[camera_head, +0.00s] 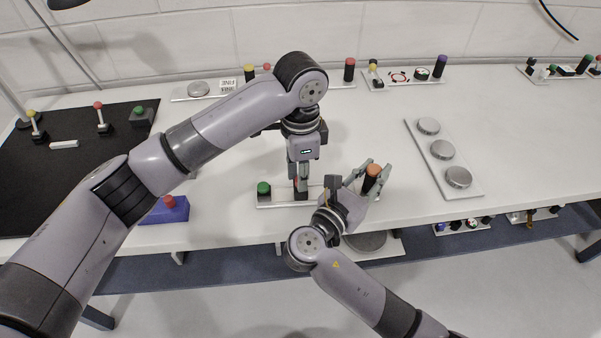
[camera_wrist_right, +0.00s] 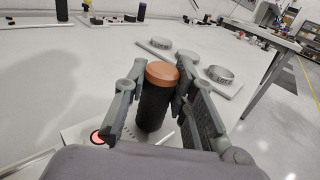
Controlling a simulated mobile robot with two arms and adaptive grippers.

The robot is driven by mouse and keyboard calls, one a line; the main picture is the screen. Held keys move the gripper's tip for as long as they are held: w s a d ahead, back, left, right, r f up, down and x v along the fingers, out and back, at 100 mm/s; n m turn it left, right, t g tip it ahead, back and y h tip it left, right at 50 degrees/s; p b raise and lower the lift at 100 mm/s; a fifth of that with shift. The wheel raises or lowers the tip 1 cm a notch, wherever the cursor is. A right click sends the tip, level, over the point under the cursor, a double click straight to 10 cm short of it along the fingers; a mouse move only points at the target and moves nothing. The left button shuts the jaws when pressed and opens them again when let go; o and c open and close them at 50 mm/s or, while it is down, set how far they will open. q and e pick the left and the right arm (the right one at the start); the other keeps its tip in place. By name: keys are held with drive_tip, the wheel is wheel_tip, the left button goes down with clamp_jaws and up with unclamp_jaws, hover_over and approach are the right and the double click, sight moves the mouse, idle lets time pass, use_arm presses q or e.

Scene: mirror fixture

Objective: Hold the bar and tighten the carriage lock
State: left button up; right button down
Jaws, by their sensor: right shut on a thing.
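A black cylinder with an orange cap (camera_head: 372,180) stands upright at the right end of a pale fixture base (camera_head: 275,203). My right gripper (camera_head: 368,177) has its fingers on both sides of the cylinder; the right wrist view shows the cylinder (camera_wrist_right: 156,100) between the fingers (camera_wrist_right: 155,95). My left gripper (camera_head: 301,182) points down at the middle of the base, over a dark block with some red beside it. Its fingers look close together, but what lies between them is hidden. A green knob (camera_head: 264,188) stands at the base's left end. I cannot make out which part is the bar.
A plate with several silver discs (camera_head: 442,158) lies to the right. A blue box with a red button (camera_head: 165,210) is at the left, near a black mat (camera_head: 70,165). Other small fixtures line the back edge. The white table (camera_head: 380,125) is clear behind the right gripper.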

use_arm(q)
drive_tip(key=o, duration=0.4)
wheel_tip(320, 180, up, 12)
idle(0.6)
drive_tip(key=shift+c, duration=0.5)
